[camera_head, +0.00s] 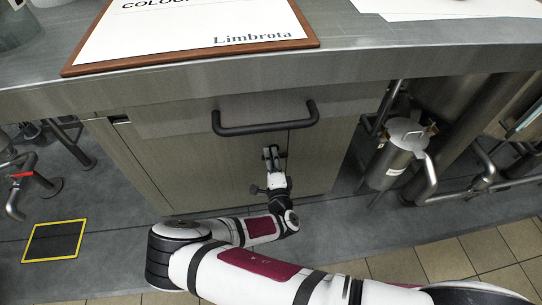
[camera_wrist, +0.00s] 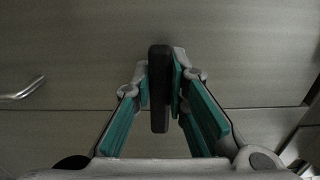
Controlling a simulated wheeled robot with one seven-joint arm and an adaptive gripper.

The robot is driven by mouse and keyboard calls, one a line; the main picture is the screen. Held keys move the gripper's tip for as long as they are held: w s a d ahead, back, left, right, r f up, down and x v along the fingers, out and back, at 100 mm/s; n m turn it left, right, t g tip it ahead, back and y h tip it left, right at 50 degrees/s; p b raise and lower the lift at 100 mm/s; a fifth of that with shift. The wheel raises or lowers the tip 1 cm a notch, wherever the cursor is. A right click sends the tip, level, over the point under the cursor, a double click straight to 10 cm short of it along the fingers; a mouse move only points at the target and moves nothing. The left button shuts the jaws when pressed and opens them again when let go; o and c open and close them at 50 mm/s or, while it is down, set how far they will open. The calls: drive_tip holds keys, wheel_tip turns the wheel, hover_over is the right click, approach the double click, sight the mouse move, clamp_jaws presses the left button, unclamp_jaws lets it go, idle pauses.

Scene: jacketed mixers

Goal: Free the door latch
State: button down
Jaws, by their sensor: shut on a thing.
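The door latch (camera_wrist: 158,118) is a dark, narrow bar on the grey-brown cabinet front. In the wrist view it stands upright in the picture and crosses the seam between two panels. My gripper (camera_wrist: 161,82) has its teal-padded fingers closed on the bar from both sides. In the head view my gripper (camera_head: 271,154) is against the cabinet doors (camera_head: 185,165), close to the vertical seam and below the black bar handle (camera_head: 265,128). The latch is hidden by my gripper there.
A countertop (camera_head: 400,55) overhangs the cabinet and carries a framed "Limbrota" sign (camera_head: 190,30). A steel vessel with pipes (camera_head: 393,155) stands right of the cabinet. A yellow-edged floor mark (camera_head: 54,241) lies at left. A silver handle (camera_wrist: 22,91) shows in the wrist view.

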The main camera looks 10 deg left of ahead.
idle(0.4)
drive_tip(key=c, duration=1.6)
unclamp_jaws()
drive_tip(key=shift+o, duration=0.2)
drive_tip(key=v, duration=1.2)
